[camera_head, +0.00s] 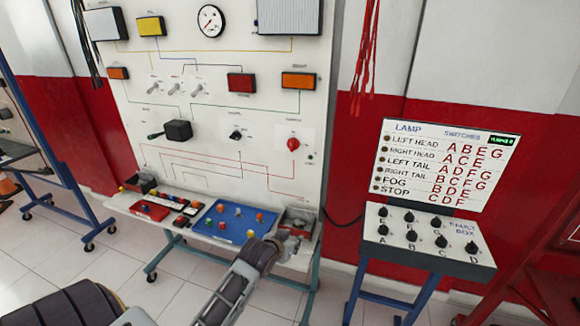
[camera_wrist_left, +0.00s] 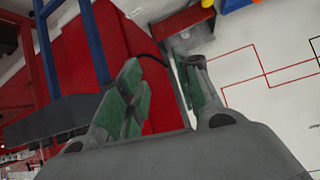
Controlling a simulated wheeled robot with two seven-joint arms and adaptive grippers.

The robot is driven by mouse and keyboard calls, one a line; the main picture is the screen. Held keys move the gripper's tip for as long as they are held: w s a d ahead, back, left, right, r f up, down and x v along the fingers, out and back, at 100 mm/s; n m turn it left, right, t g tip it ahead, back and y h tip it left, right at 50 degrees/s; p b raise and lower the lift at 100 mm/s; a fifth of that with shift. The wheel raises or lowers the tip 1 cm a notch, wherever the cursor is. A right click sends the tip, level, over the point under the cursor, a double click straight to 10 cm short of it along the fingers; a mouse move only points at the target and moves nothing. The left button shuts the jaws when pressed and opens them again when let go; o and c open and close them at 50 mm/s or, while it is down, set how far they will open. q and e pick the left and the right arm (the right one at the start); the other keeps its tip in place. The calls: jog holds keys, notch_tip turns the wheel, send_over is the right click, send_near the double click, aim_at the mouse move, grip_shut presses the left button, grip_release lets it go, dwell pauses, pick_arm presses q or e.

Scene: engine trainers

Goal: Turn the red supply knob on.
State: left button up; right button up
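The red supply knob (camera_head: 293,144) is on the right part of the white trainer panel (camera_head: 215,160), on a small white plate. The knob is not visible in that view. The knob's exact pointing direction is too small to tell. My right gripper is not in view.
A fault box (camera_head: 428,240) with several black knobs stands at the right, beneath a lamp chart (camera_head: 445,160). A black knob (camera_head: 236,135) is left of the red one.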

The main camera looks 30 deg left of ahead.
pick_arm(q)
jog(key=w+a+r+n+t+y, duration=0.1)
jog(key=w+a+r+t, duration=0.4)
jog(key=r, duration=0.7)
jog(key=n+t+y, duration=0.1)
jog(key=t+y, duration=0.1)
send_near(291, 147)
jog(key=v, duration=0.5)
jog(key=shift+a+r, duration=0.1)
jog(key=shift+r, duration=0.15)
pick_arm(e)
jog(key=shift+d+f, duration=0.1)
pick_arm(q)
jog(key=shift+w, duration=0.2)
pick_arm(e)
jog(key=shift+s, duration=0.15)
pick_arm(q)
jog(key=shift+p+x, duration=0.5)
jog(key=shift+x, duration=4.85)
jog(key=shift+f+x, duration=0.1)
jog(key=shift+x, duration=0.55)
jog(key=shift+f+x, duration=0.15)
jog(key=shift+x, duration=0.5)
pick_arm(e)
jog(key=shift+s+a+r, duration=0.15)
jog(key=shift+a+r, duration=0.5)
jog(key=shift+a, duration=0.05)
